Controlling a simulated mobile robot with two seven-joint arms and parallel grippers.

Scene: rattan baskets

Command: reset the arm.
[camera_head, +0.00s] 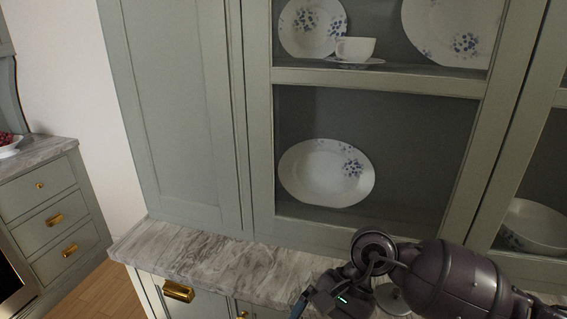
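One dark robot arm of mine comes in from the lower right of the head view, over the marble counter (222,262). Its bent links and a small green light show near the counter's front edge. The fingertips of this arm are not visible; they are cut off by the bottom edge or hidden. No left arm or left gripper shows. No basket is in view.
A grey-green cabinet (188,110) rises behind the counter, with plates (326,172), a cup (355,48) and a bowl (533,226) on its shelves. Drawers with gold handles (178,291) are below. The left part of the counter is clear. Another counter (40,152) stands far left.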

